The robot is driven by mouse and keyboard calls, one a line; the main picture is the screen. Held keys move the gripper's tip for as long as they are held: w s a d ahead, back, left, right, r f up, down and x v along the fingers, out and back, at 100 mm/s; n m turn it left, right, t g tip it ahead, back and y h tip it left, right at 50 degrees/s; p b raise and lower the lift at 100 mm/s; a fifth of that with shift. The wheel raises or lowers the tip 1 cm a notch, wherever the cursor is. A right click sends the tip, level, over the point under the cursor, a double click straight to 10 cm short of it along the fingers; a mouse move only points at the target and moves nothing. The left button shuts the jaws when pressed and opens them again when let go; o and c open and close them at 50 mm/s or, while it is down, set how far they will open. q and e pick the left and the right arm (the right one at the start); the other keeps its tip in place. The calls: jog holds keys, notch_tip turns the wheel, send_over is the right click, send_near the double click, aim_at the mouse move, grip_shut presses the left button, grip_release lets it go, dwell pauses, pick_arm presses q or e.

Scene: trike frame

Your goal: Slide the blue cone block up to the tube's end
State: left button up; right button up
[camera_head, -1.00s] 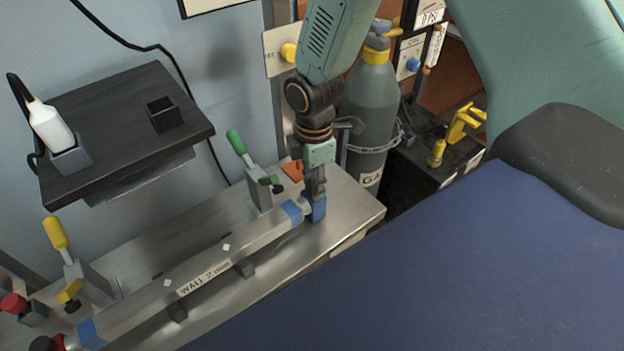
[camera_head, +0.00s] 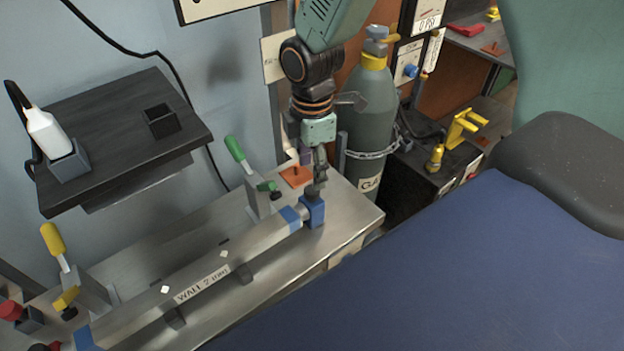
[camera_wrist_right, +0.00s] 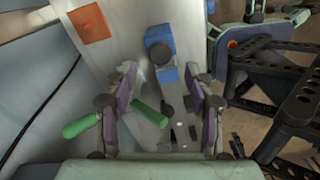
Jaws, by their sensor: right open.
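The blue cone block (camera_head: 314,212) stands on the steel bench at the right end of the tube (camera_head: 245,247), close to the tube's blue band (camera_head: 290,217). I cannot tell whether its cone touches the tube. My right gripper (camera_head: 319,183) is open just above the block, empty. In the right wrist view the blue block (camera_wrist_right: 159,38) with its dark round knob lies beyond and between the open fingertips (camera_wrist_right: 164,76), apart from both. The tube also shows there (camera_wrist_right: 182,112), running down between the fingers. My left gripper is not in view.
A green-handled clamp (camera_head: 236,150) stands behind the tube, and a yellow-handled clamp (camera_head: 53,240) is at the left. An orange plate (camera_head: 296,176) lies behind the block. A gas cylinder (camera_head: 368,120) stands beyond the bench's right end. A dark shelf (camera_head: 110,125) is at the left.

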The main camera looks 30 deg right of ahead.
notch_tip(320, 180, up, 6)
jog(key=shift+f, duration=0.1)
dwell(0.7)
